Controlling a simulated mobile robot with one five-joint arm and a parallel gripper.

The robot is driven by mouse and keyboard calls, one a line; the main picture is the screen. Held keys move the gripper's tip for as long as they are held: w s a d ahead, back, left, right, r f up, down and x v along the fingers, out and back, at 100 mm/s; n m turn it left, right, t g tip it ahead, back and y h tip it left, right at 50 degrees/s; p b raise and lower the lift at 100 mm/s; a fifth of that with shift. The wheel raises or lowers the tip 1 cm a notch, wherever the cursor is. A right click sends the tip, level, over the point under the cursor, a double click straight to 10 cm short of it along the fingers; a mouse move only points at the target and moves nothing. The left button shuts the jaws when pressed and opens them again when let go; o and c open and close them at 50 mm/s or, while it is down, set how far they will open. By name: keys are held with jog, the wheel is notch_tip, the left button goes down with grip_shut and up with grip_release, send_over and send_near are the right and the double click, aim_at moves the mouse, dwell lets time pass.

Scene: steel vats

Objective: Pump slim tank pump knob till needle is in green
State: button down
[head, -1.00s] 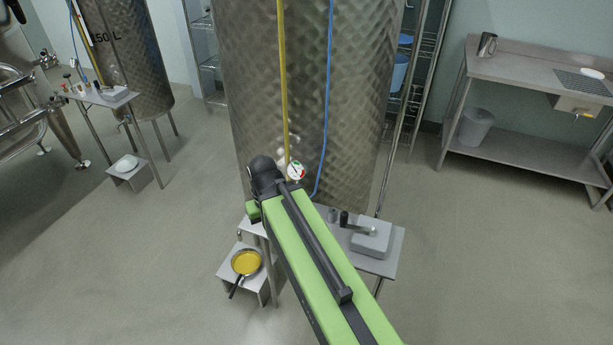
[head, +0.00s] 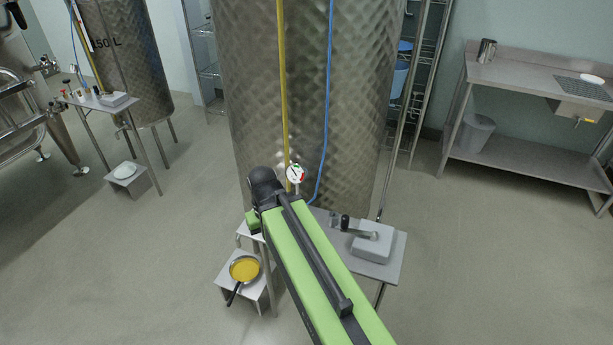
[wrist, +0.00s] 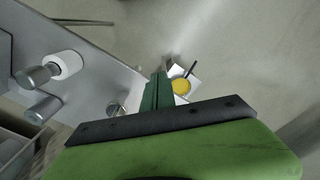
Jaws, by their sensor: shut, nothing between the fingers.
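A tall steel tank (head: 350,110) stands in the middle of the head view. A small round gauge (head: 295,174) with green and red marks is in front of it; its needle is too small to read. My arm reaches to the small steel table (head: 385,270) before this tank. My gripper (wrist: 158,90) is shut and empty in the wrist view, beside the table edge. A small metal knob (wrist: 115,108) lies just left of the fingers, partly hidden by my gripper body. I cannot tell whether they touch. The pump knob cannot be made out in the head view.
A pan of yellow liquid (head: 244,268) stands on a low stand, also seen in the wrist view (wrist: 181,86). A grey box (head: 374,242) is on the table's right. A 150 L tank (head: 135,60) stands at left, a sink bench (head: 530,80) at right. Floor in front is open.

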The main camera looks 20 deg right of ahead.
jog(key=shift+f, duration=0.2)
jog(key=shift+f+b, duration=0.95)
jog(key=shift+b, duration=0.05)
jog(key=shift+r, duration=0.1)
notch_tip(320, 180, up, 14)
jog(key=p, duration=1.4)
jog(key=shift+f, duration=0.2)
notch_tip(320, 180, down, 10)
jog(key=b, duration=1)
jog(key=shift+r, duration=0.15)
